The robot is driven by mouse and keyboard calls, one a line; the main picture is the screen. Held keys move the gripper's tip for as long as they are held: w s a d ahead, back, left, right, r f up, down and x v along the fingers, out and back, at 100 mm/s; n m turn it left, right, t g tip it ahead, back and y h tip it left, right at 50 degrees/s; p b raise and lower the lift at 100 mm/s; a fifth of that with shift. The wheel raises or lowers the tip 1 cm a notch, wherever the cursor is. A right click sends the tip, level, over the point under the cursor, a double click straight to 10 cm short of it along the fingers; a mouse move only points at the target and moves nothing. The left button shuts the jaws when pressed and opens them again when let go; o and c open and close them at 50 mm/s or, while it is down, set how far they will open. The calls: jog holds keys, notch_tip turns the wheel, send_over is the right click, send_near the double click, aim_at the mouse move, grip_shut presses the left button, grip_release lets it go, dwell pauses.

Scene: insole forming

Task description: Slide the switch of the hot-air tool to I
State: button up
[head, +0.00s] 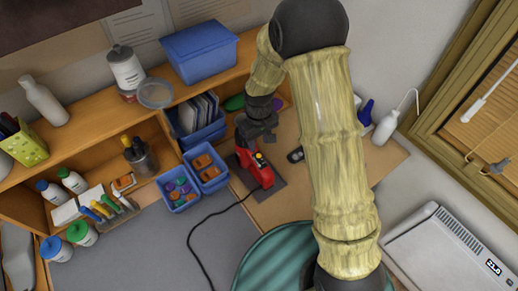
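The hot-air tool (262,175) is red with a small yellow part near its top. It stands on a dark base plate at the back of the wooden bench, and a black cord runs from it toward the front. Its switch is too small to make out. My dark gripper (257,140) is just above and behind the tool in the picture, very close to it. Whether they touch I cannot tell. The fingertips are small and dark, so I cannot see whether they are open or shut.
Blue bins (206,170) with small parts stand left of the tool. A dark oblong object (295,155) lies to its right. A white spout bottle (386,127) and a blue bottle (366,112) stand farther right. The wooden shelf (90,85) borders the left and back.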

aim_at(259, 155)
jog(key=shift+f+p, duration=0.9)
jog(key=shift+f, duration=2.3)
grip_shut()
